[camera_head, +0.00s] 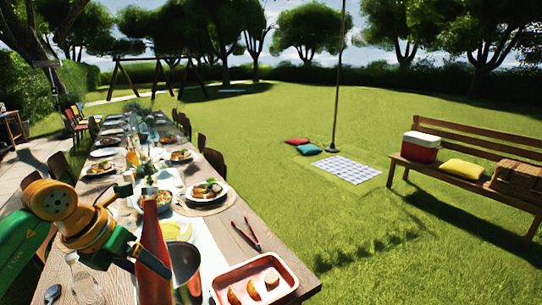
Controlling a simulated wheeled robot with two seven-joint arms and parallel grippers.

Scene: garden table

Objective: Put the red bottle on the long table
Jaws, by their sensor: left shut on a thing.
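The red bottle (153,232) is upright at the near end of the long table (268,238), in the lower left of the head view. My left gripper (146,262) comes in from the left and is shut on the red bottle at its lower part. The bottle's base is cut off or hidden at the bottom of the picture, so I cannot tell whether it touches the table. My right gripper is not in view.
A pink tray with food (285,287), a dark pan (186,262), red-handled tongs (247,236) and a drinking glass (84,283) crowd around the bottle. Plates of food (207,192) run along the table. A bench (455,150) stands on open grass at right.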

